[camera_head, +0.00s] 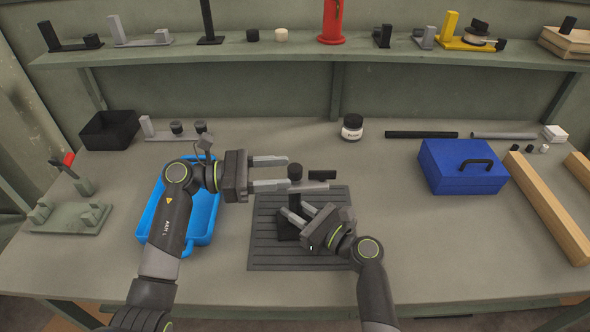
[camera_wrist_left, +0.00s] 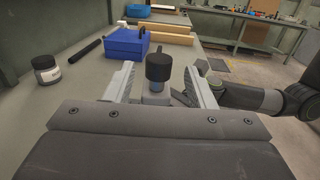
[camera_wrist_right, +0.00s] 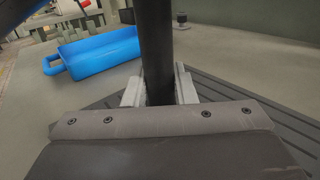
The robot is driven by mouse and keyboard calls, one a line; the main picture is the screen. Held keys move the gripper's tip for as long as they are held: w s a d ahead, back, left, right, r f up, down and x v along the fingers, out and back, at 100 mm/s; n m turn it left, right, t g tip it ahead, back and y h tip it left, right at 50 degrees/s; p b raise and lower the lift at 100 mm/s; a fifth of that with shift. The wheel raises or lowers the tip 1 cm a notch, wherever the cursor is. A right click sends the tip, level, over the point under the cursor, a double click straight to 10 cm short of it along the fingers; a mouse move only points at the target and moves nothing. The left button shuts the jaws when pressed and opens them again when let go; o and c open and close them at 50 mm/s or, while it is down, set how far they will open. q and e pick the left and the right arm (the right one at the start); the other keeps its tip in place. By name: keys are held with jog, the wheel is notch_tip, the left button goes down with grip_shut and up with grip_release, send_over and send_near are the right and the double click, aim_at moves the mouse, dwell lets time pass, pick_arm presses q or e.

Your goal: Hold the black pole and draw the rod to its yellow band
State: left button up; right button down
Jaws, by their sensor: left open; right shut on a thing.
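The black pole (camera_head: 287,228) stands upright on the dark ribbed mat (camera_head: 262,240). In the right wrist view the pole (camera_wrist_right: 156,45) runs between the fingers of my right gripper (camera_wrist_right: 158,88), which is shut on it; that gripper (camera_head: 287,215) is low on the pole in the head view. No yellow band is visible.
A blue tray (camera_head: 205,222) lies under my left arm. A blue box (camera_head: 462,180) and wooden beams (camera_head: 546,208) stand to the right. A white-labelled jar (camera_head: 352,127) and a black rod (camera_head: 421,134) are at the back. The front right of the bench is clear.

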aim_at(295, 168)
pick_arm(q)
jog(key=shift+w+d, duration=0.2)
jog(key=shift+d, duration=1.85)
jog(key=shift+c, duration=0.4)
grip_shut()
